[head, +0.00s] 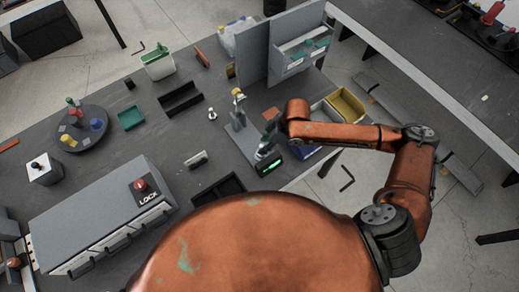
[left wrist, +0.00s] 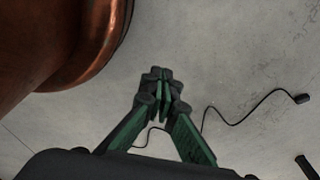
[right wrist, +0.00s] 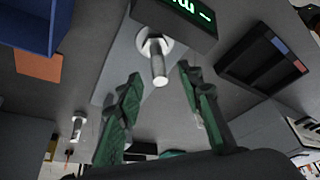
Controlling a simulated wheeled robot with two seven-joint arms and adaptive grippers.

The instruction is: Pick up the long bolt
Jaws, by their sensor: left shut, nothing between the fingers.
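A silver bolt (right wrist: 158,62) with a wide hex head stands head down on a grey plate beside a green-lit display in the right wrist view. Its shank points up between the fingers of my right gripper (right wrist: 160,74), which is open, with a gap on both sides. In the head view my right gripper (head: 267,146) is small and partly hidden by its wrist. A second bolt (right wrist: 77,127) stands on the table, also seen in the head view (head: 212,114). I cannot tell which is longer. My left gripper (left wrist: 162,85) is shut and empty above the floor.
The green-lit display (head: 272,166) is close to my right gripper. A black tray (right wrist: 262,62) lies to its right in the right wrist view, and a blue bin (right wrist: 30,22) to its left. A grey LOCK cabinet (head: 95,210) stands at the front left. A cable (left wrist: 240,118) lies on the floor.

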